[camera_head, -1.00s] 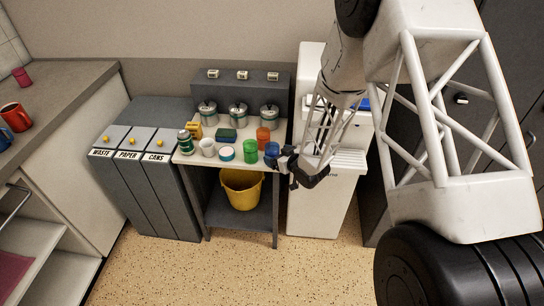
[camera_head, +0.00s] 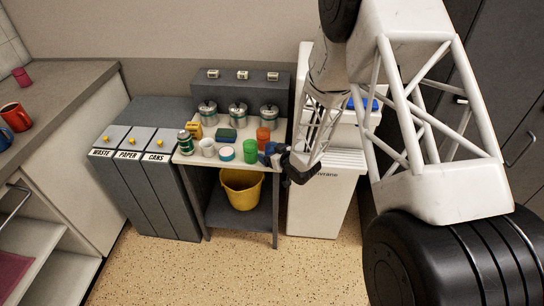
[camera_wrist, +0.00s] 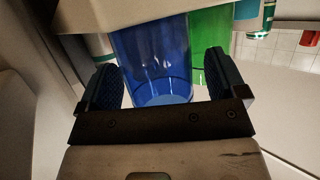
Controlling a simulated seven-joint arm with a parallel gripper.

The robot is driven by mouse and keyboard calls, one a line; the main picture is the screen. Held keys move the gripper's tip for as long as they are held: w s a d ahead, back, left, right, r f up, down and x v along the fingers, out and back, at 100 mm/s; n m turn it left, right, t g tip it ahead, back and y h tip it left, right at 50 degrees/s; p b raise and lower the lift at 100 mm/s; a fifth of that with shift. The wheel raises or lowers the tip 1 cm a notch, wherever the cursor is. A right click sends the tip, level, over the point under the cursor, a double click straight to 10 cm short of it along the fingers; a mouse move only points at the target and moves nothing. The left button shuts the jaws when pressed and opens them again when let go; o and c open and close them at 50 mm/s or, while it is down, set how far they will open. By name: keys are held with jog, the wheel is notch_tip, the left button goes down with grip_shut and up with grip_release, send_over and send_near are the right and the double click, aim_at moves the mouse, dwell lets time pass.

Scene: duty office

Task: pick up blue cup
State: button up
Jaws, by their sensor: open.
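The blue cup (camera_head: 270,147) stands at the right end of the small white-topped table, partly hidden by my gripper (camera_head: 277,157) in the head view. In the wrist view the translucent blue cup (camera_wrist: 155,58) fills the space between the two dark finger pads of my gripper (camera_wrist: 163,78). The jaws are open, with one pad on each side of the cup. The left pad looks close to the cup's side; I cannot tell whether it touches. A gap shows at the right pad.
A green cup (camera_head: 250,150) stands just left of the blue cup, also close beside it in the wrist view (camera_wrist: 211,48). An orange cup (camera_head: 263,136) is behind. A white cabinet (camera_head: 317,205) stands right of the table.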

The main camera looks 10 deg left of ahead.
aim_at(267, 145)
jog(key=c, duration=1)
jog(key=shift+r, duration=0.15)
jog(key=shift+r, duration=1.05)
jog(key=shift+s+d+r, duration=0.2)
jog(key=shift+s+r, duration=0.25)
jog(key=shift+r, duration=0.15)
jog(key=s+d, duration=0.2)
jog(key=s, duration=0.5)
jog(key=s+d+r, duration=0.1)
jog(key=s+d, duration=0.2)
jog(key=s, duration=0.4)
jog(key=shift+r, duration=0.2)
jog(key=shift+s, duration=0.1)
